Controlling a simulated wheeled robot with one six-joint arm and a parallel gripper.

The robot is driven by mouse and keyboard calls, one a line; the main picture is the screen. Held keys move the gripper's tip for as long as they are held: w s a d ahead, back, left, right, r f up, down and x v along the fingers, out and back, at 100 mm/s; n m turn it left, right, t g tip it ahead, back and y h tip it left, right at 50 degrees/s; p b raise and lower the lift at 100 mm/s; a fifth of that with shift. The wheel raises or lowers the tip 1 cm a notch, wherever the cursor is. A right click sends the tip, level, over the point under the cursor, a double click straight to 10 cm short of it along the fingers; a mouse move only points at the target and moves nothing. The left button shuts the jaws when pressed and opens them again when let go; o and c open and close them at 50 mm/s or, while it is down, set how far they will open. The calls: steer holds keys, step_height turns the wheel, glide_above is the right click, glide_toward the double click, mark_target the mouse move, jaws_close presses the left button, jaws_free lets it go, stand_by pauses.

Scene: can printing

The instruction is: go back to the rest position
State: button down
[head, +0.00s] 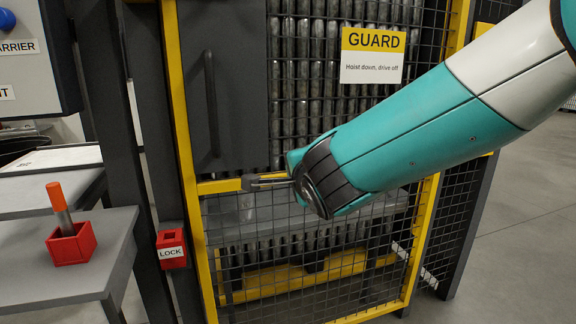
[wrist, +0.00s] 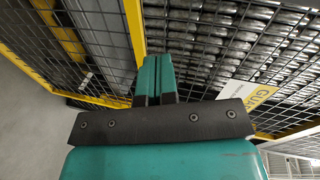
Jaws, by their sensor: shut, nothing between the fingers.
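My gripper (head: 268,180) is in front of the yellow-framed guard door, at the height of its yellow middle bar. Its fingers point left in the head view. In the wrist view my gripper (wrist: 155,78) shows its two teal fingers side by side, shut with nothing between them. I cannot tell from these frames whether the fingertips touch the door frame. My teal and white arm reaches in from the upper right of the head view and hides part of the mesh.
The guard door (head: 190,190) has a dark handle (head: 211,104) and a GUARD sign (head: 372,55). A red LOCK box (head: 172,248) is on the post left of it. An orange-topped pin (head: 60,207) stands in a red holder (head: 72,246) on a grey table (head: 112,232). Floor at right is clear.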

steer(key=s+d+f+n+g, duration=0.4)
steer(key=s+d+n+g, duration=0.4)
steer(key=s, duration=0.3)
steer(key=s+d+n+g, duration=0.2)
steer(key=s+n, duration=0.2)
steer(key=s, duration=0.3)
steer(key=s+d+f+n+g, duration=0.1)
steer(key=s+d+n+g, duration=0.15)
steer(key=s, duration=0.45)
steer(key=s+d+n+g, duration=0.2)
steer(key=s+n, duration=0.3)
steer(key=s, duration=0.2)
step_height(320, 180, up, 19)
steer(key=p, duration=1.9)
steer(key=shift+s+d, duration=0.15)
steer(key=shift+s, duration=0.3)
